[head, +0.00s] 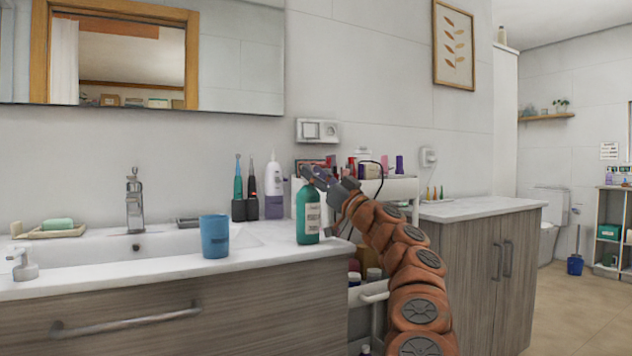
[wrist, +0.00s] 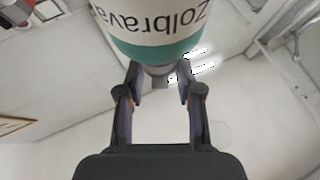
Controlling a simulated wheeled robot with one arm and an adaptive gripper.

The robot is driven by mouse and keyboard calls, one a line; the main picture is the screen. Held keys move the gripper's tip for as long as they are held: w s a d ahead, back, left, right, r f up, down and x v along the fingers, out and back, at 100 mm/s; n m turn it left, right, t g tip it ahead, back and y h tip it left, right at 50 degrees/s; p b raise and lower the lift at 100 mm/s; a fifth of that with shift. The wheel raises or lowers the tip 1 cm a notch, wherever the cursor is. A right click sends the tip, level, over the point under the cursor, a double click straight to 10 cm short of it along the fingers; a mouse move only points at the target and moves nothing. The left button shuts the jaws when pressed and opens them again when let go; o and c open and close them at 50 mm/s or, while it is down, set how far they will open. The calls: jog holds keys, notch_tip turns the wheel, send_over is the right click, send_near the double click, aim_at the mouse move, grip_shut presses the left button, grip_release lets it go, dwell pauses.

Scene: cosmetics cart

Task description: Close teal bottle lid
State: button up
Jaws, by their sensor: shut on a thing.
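The teal bottle (head: 307,214) stands upright at the front right edge of the white sink counter, with a pale label on its front. My gripper (head: 310,175) reaches in from the right and is at the top of this bottle, hiding the lid in the head view. In the wrist view my gripper (wrist: 160,88) has its two fingers on either side of the lid (wrist: 160,79) at the bottle's narrow end. The bottle's white label and teal band (wrist: 162,48) show beyond the fingertips. I cannot tell how far the lid is closed.
A blue cup (head: 214,236) stands left of the bottle. Behind it are a white-and-purple bottle (head: 274,190) and electric toothbrushes (head: 238,183) in a dark holder. A white cart (head: 399,188) with several cosmetics is at the right. The sink basin (head: 92,257) is left.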

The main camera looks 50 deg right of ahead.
jog(key=shift+b, duration=0.3)
dwell(0.5)
jog(key=o, duration=1.2)
jog(key=shift+s+d+f, duration=0.15)
jog(key=shift+s, duration=0.1)
jog(key=shift+f+v, duration=0.2)
jog(key=shift+v, duration=5.55)
jog(key=shift+w, duration=0.1)
jog(key=shift+y, duration=0.3)
